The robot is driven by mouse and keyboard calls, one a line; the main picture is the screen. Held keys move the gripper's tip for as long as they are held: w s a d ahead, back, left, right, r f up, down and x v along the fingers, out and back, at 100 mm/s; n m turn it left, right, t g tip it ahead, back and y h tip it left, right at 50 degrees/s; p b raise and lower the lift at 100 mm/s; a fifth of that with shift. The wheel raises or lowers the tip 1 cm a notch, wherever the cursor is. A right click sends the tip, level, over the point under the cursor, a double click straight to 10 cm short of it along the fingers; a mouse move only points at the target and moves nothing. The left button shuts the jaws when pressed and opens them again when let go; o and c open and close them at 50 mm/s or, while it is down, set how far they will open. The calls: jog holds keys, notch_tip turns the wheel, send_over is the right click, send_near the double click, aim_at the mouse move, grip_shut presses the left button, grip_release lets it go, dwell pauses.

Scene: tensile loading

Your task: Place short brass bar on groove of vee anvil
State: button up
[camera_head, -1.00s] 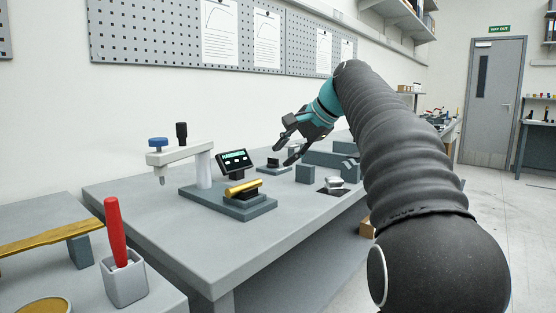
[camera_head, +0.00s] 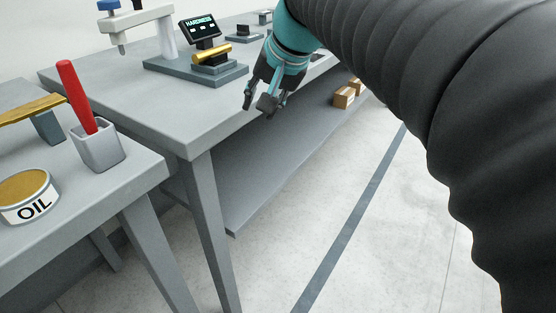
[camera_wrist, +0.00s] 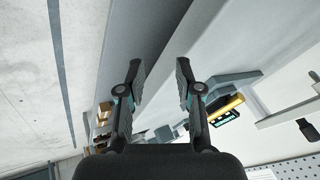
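A short brass bar (camera_head: 212,54) lies on a dark block on the base (camera_head: 165,66) of the hardness tester, beside its lit display. The block may be the vee anvil; its groove cannot be made out. In the wrist view the brass bar (camera_wrist: 225,108) shows at right, beyond and outside my fingers. My gripper (camera_head: 258,104) is open and empty, pointing down near the front edge of the table, to the right of and nearer than the bar. In the wrist view my gripper (camera_wrist: 159,72) has its fingers well apart with nothing between them.
The tester's pale arm (camera_head: 135,20) overhangs the table (camera_head: 130,102) at left. A nearer bench (camera_head: 120,178) holds a grey cup (camera_head: 98,150) with a red-handled tool, an oil tin (camera_head: 28,200) and a longer brass-coloured bar (camera_head: 35,108). Boxes (camera_head: 345,97) sit on the lower shelf.

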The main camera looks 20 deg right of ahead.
jog(key=s+f+n+h, duration=0.2)
jog(key=s+f+n, duration=0.3)
jog(key=s+f, duration=1)
notch_tip(320, 180, down, 2)
jog(key=shift+s+f+n, duration=0.2)
jog(key=shift+s+n, duration=0.1)
jog(key=shift+n, duration=0.1)
